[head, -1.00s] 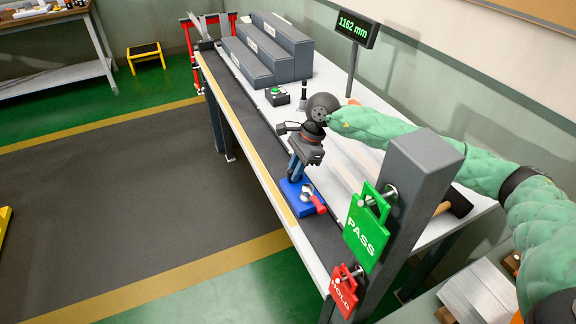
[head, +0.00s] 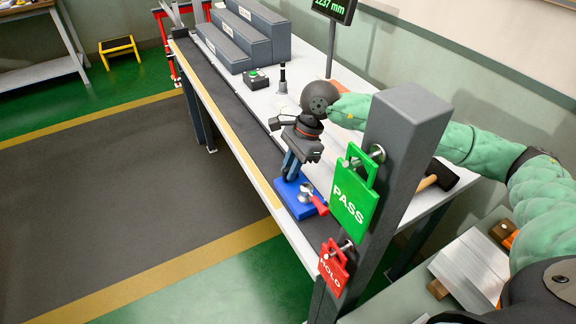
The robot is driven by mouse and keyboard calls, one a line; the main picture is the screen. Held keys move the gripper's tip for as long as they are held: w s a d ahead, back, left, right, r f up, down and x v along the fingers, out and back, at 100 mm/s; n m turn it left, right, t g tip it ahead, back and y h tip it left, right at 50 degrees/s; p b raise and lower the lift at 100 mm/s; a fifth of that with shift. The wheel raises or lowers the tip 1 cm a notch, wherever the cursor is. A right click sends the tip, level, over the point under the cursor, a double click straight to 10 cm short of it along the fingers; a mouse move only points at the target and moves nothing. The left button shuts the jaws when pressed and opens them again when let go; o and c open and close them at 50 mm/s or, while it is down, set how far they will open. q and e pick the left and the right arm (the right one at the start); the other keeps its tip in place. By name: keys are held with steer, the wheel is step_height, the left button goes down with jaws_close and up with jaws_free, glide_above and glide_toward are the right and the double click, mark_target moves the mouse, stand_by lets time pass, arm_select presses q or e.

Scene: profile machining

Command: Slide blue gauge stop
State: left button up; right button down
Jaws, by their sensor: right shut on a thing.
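The blue gauge stop (head: 289,193) sits on the dark rail along the front of the white bench, towards its near end. It has a silver knob and a red lever (head: 319,205) on its right side. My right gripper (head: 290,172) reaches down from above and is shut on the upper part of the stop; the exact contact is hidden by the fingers. The digital display (head: 334,8), cut by the top edge, reads about 1237 mm. My left gripper is not in view.
A dark post (head: 402,135) with a green PASS tag (head: 352,196) and a red HOLD tag (head: 333,268) stands at the bench's near end.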

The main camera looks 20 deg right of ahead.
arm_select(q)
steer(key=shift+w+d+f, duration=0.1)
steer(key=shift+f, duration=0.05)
arm_select(e)
steer(key=shift+s, duration=0.15)
steer(key=c, duration=1.4)
jaws_free()
steer(key=shift+o, duration=0.2)
